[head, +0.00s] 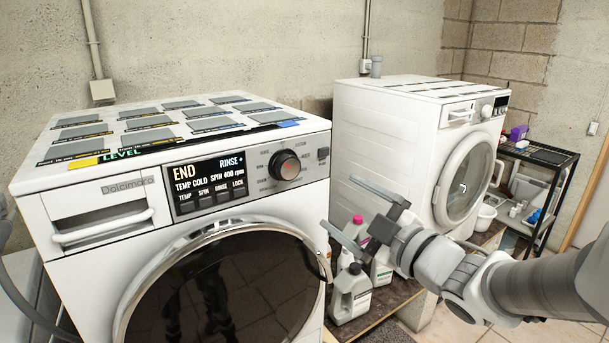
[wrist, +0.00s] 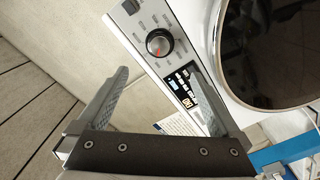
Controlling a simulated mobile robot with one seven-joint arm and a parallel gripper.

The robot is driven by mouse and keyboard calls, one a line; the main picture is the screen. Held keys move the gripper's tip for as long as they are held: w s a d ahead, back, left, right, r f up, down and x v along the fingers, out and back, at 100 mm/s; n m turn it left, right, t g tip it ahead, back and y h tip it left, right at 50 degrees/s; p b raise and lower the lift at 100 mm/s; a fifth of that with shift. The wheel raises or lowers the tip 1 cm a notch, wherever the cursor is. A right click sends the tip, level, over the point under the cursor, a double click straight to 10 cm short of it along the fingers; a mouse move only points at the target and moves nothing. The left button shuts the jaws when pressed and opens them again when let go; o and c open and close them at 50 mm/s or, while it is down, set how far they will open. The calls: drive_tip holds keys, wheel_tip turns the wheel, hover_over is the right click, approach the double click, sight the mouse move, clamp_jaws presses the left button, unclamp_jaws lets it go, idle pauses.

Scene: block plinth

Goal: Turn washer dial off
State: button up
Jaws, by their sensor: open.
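The near white washer (head: 95,200) has a dark dial with a silver rim (head: 284,165) on its front panel. The dial carries a red mark, and its labels are too small to read in the head view. The lit display (head: 208,178) reads END, RINSE+, TEMP COLD, SPIN 400 rpm. My gripper (head: 337,201) is open and empty, to the right of and below the dial in the head view, apart from it. In the wrist view the dial (wrist: 160,43) shows beyond the open fingers (wrist: 160,68), roughly between them, with its red mark visible.
A second white machine (head: 375,140) stands to the right, with its own dial (head: 487,110). Bottles (head: 350,293) stand on a low board behind my gripper. A black shelf (head: 545,170) is at the far right. Flat panels cover the near washer's top.

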sight(292, 170)
drive_tip(key=p+x, duration=0.9)
drive_tip(key=x, duration=0.8)
drive_tip(key=shift+w+a, duration=0.2)
drive_tip(key=c, duration=1.3)
